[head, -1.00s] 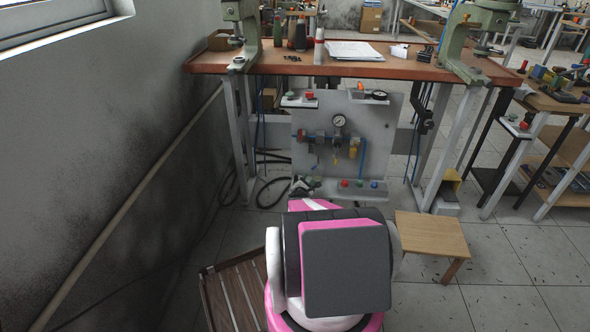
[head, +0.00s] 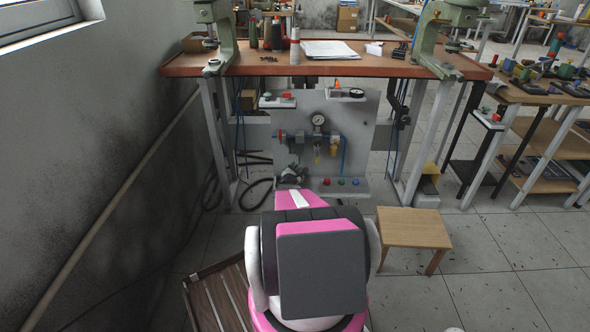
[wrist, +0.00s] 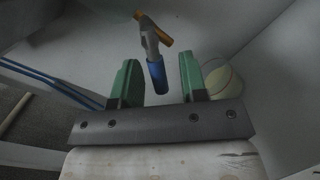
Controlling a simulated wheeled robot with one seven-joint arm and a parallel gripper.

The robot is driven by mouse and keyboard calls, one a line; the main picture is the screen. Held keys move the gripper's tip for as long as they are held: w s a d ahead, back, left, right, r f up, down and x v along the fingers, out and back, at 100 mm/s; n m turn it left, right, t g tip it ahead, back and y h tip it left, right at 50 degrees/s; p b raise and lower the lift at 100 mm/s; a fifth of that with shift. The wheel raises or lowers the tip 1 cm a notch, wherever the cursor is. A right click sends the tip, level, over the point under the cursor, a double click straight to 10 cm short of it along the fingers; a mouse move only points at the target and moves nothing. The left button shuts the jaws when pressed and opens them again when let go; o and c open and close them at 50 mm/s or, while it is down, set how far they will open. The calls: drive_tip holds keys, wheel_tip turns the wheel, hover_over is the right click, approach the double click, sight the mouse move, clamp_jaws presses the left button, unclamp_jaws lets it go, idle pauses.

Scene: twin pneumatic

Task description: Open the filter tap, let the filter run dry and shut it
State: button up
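The pneumatic panel (head: 360,115) stands upright under the workbench. It carries a round gauge (head: 318,119) and a filter unit with a yellowish bowl (head: 335,143). In the wrist view a small tap with a grey body and an orange lever (wrist: 151,30) ends in a blue sleeve (wrist: 157,76). The tap lies beyond my gripper (wrist: 157,84), roughly between its two green fingers in the picture. The fingers stand wide apart with nothing held, and I see no contact. In the head view my arm hides the gripper or leaves it too small to make out.
The workbench (head: 290,67) overhangs the panel, with green clamps (head: 432,45) at both ends. Coloured buttons (head: 342,182) sit low on the panel. A wooden stool (head: 415,228) stands right of my arm, a slatted wooden piece (head: 215,300) left. Blue hoses (wrist: 50,82) run left in the wrist view.

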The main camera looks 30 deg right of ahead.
clamp_jaws()
drive_tip(key=shift+w, duration=0.1)
drive_tip(key=m, duration=0.2)
drive_tip(key=r+m+y, duration=0.1)
drive_tip(key=m, duration=0.1)
drive_tip(key=shift+w+a+r+g, duration=0.1)
drive_tip(key=shift+w+a+g, duration=0.05)
drive_tip(key=shift+a+g, duration=0.2)
drive_tip(key=m, duration=0.1)
drive_tip(key=r+m+y, duration=0.1)
drive_tip(key=m, duration=0.2)
drive_tip(key=shift+w+a+r+m+y, duration=0.15)
drive_tip(key=shift+r+m+y, duration=0.15)
drive_tip(key=shift+m, duration=0.1)
idle(0.4)
unclamp_jaws()
